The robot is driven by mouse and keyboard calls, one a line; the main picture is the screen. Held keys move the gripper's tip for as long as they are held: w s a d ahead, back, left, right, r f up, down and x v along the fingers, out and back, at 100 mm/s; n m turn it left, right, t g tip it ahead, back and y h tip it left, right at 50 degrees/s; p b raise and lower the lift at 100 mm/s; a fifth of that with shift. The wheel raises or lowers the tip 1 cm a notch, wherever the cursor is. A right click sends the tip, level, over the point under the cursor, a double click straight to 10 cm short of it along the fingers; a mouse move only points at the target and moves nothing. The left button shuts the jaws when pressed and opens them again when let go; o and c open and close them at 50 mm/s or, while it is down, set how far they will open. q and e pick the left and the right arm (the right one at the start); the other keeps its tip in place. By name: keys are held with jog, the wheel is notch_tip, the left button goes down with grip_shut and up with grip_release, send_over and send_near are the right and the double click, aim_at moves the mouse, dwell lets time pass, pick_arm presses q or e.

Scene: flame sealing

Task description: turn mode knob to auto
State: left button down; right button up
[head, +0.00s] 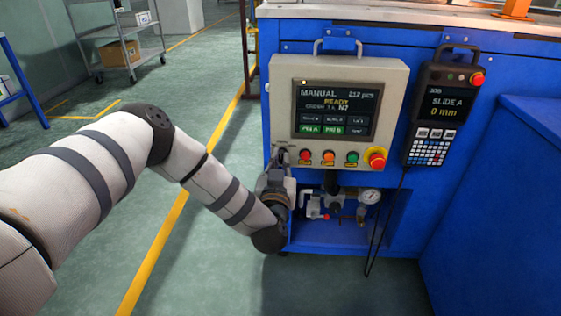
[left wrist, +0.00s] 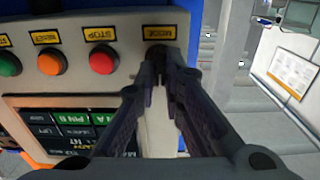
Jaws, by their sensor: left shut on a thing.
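The control panel (head: 398,88) is a beige box on the front of a blue machine. Its screen (head: 336,111) reads MANUAL and READY. The black mode knob (left wrist: 155,49) sits under a MODE label in the left wrist view, at the end of the button row beside the red stop button (left wrist: 103,59). My left gripper (left wrist: 164,62) is shut on the knob, its fingers hiding most of it. In the head view my left gripper (head: 281,161) is at the panel's lower left corner. The knob's pointer direction cannot be told. My right gripper is not in view.
An orange button (head: 328,158), a green button (head: 352,159) and a large red emergency stop (head: 376,158) share the panel's lower row. A black pendant (head: 440,105) hangs to the right. A gauge (head: 370,196) and valves sit in a recess below.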

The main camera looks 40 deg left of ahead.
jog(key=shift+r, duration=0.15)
pick_arm(q)
jog(key=shift+r+m+p, duration=0.25)
jog(key=shift+m+p, duration=0.65)
jog(key=shift+p, duration=0.1)
jog(key=shift+w+d+m+p, duration=0.1)
jog(key=shift+m+p, duration=0.55)
jog(key=shift+m, duration=0.15)
jog(key=m+p, duration=0.1)
jog(key=m, duration=0.2)
jog(key=shift+f, duration=0.15)
jog(key=shift+f+m+p, duration=0.15)
jog(key=shift+m+p, duration=0.4)
jog(key=shift+m, duration=0.65)
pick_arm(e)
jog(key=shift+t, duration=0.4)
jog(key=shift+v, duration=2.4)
pick_arm(q)
jog(key=shift+f, duration=0.1)
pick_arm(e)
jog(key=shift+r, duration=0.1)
pick_arm(q)
jog(key=c, duration=1.7)
grip_release()
